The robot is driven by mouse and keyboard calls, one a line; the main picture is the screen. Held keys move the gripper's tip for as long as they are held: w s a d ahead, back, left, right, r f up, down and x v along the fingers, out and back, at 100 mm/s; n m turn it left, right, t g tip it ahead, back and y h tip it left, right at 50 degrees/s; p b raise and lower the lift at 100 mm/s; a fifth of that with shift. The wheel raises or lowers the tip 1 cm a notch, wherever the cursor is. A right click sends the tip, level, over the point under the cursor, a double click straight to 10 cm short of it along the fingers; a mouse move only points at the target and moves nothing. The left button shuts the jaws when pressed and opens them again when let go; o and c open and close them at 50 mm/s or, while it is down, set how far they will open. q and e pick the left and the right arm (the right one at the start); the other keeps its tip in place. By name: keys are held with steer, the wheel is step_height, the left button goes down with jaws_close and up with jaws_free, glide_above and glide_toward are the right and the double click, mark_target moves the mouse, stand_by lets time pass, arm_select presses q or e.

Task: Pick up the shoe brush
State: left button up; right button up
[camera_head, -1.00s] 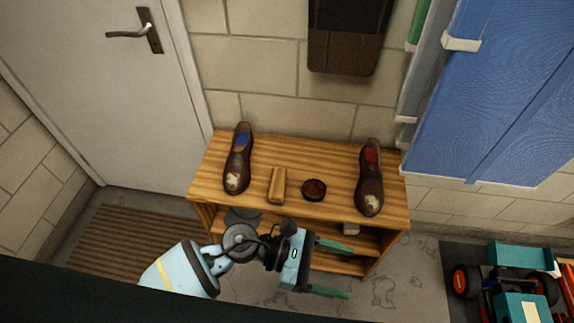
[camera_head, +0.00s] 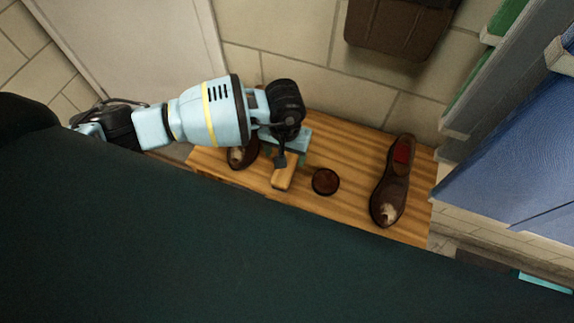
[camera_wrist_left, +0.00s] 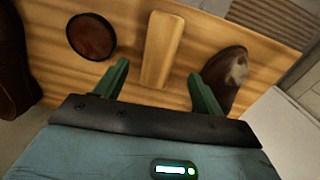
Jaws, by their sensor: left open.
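The shoe brush, a light wooden block (camera_head: 284,178), lies on the wooden shelf top (camera_head: 345,210). In the head view my left gripper (camera_head: 288,157) is over its far end and hides part of it. In the left wrist view the brush (camera_wrist_left: 161,45) shows between the two green fingers of my open left gripper (camera_wrist_left: 159,72), with a gap on each side. I cannot tell how far the fingertips are above the shelf top. My right gripper is not in view.
A round dark tin (camera_head: 326,181) lies just right of the brush. A brown shoe (camera_head: 243,155) stands on the left, partly hidden by my arm; another (camera_head: 392,185) stands on the right. A wall is behind and a blue cabinet (camera_head: 520,150) at the right.

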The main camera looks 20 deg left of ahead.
mark_target(281, 179)
arm_select(q)
steer(key=shift+d+f, duration=0.1)
steer(key=shift+f, duration=3.5)
steer(key=c, duration=1.1)
